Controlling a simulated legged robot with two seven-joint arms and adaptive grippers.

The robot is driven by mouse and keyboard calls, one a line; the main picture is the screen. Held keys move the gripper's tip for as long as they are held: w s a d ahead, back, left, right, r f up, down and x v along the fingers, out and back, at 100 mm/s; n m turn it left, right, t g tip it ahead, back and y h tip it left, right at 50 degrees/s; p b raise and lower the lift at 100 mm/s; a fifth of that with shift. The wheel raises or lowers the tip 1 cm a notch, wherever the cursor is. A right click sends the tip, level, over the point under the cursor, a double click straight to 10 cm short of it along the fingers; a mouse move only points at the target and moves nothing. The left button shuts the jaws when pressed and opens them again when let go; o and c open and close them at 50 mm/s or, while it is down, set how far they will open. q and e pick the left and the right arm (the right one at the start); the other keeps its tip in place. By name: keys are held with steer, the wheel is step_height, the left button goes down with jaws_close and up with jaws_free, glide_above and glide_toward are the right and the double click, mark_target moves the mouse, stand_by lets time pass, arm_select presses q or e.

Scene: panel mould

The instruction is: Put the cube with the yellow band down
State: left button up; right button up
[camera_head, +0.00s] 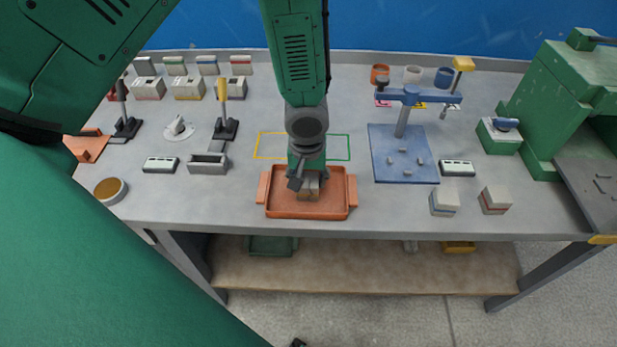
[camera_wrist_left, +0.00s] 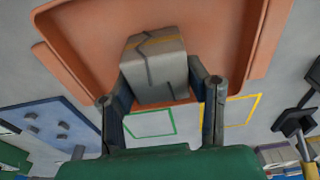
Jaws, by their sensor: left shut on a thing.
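The cube with the yellow band (camera_wrist_left: 154,66) is grey with dark crack-like lines and sits between the fingers of my left gripper (camera_wrist_left: 160,98) in the left wrist view. The gripper is shut on it. In the head view my left gripper (camera_head: 306,184) is over the orange tray (camera_head: 280,209), and the cube (camera_head: 308,190) shows partly below the fingers, inside the tray's outline. I cannot tell whether the cube touches the tray floor. The tray also shows behind the cube in the left wrist view (camera_wrist_left: 221,40). My right gripper is not in view.
Yellow (camera_head: 257,146) and green (camera_head: 349,147) outlined squares lie behind the tray. A blue stand (camera_head: 403,165) is to its right, with two banded cubes (camera_head: 444,203) near the front edge. Levers and switch boxes (camera_head: 208,163) are to the left. A green machine (camera_head: 560,100) stands far right.

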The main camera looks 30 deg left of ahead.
mark_target(307, 182)
arm_select(q)
steer(key=o, duration=1.2)
steer(key=shift+r, duration=0.25)
steer(key=r, duration=0.7)
steer(key=s+r, duration=0.1)
steer(key=r, duration=0.3)
steer(key=shift+s+d+r+p, duration=0.1)
steer(key=shift+d+r+p, duration=0.15)
steer(key=shift+d+p, duration=0.1)
